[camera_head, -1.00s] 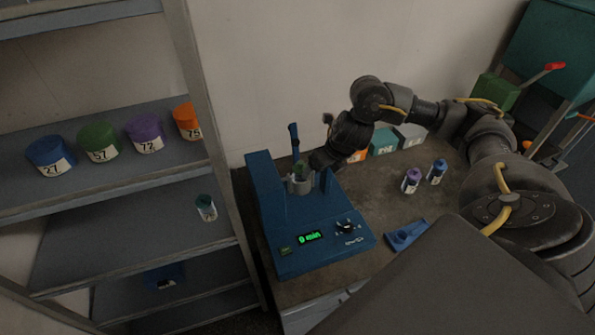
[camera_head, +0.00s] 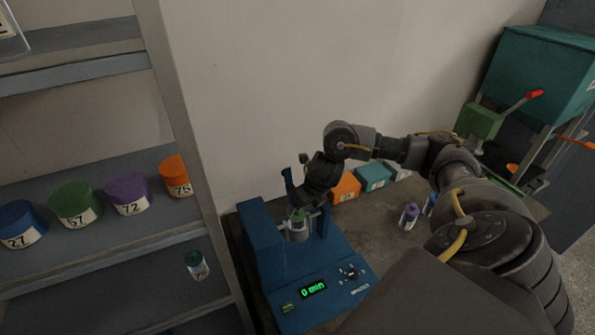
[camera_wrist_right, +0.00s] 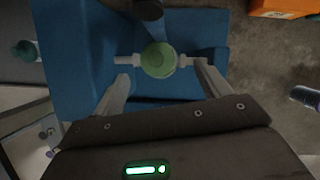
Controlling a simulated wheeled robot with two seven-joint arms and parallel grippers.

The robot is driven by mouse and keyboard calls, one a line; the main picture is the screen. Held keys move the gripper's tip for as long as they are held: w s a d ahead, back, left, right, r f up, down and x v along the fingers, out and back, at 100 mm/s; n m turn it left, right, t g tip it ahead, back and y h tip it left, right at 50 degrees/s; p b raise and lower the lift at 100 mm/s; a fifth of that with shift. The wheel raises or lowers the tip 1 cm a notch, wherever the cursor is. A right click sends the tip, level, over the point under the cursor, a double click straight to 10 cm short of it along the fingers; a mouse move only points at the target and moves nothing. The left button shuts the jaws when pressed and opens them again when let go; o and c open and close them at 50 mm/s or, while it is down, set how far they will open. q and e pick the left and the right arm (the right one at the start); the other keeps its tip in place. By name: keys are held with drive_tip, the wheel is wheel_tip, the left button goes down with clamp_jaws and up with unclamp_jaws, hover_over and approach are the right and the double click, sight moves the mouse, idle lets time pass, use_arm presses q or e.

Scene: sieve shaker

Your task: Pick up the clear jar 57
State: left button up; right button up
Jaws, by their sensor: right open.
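A clear jar with a green lid (camera_head: 298,224) sits upright in the blue shaker (camera_head: 290,262). Its number cannot be read. In the right wrist view its round green lid (camera_wrist_right: 158,60) lies between pale clamp pins on both sides. My right gripper (camera_wrist_right: 163,75) is open, with one finger on each side of the jar, apart from the lid. In the head view my right gripper (camera_head: 312,205) is above and behind the jar, partly hidden. My left gripper is not in view.
The shelf at left holds blue, green 57 (camera_head: 76,204), purple and orange tubs, and a teal-lidded jar (camera_head: 196,265) lower down.

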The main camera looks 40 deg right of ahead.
sight(298, 225)
drive_tip(key=shift+w+a+f, duration=0.1)
drive_tip(key=shift+f, duration=0.05)
drive_tip(key=shift+w+f+p, duration=0.15)
drive_tip(key=shift+f+p, duration=0.1)
drive_tip(key=shift+p, duration=0.25)
drive_tip(key=p+x, duration=0.1)
drive_tip(key=x, duration=0.2)
drive_tip(key=shift+w+a+f, duration=0.15)
drive_tip(key=shift+w+f, duration=0.1)
drive_tip(key=shift+w, duration=0.05)
drive_tip(key=shift+w+f, duration=0.15)
drive_tip(key=shift+f, duration=0.2)
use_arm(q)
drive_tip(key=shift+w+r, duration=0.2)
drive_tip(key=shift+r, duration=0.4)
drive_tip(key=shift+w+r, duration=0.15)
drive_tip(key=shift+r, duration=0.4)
use_arm(e)
drive_tip(key=shift+c, duration=0.4)
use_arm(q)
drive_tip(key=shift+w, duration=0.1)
use_arm(e)
drive_tip(key=shift+r, duration=0.1)
drive_tip(key=c, duration=1.4)
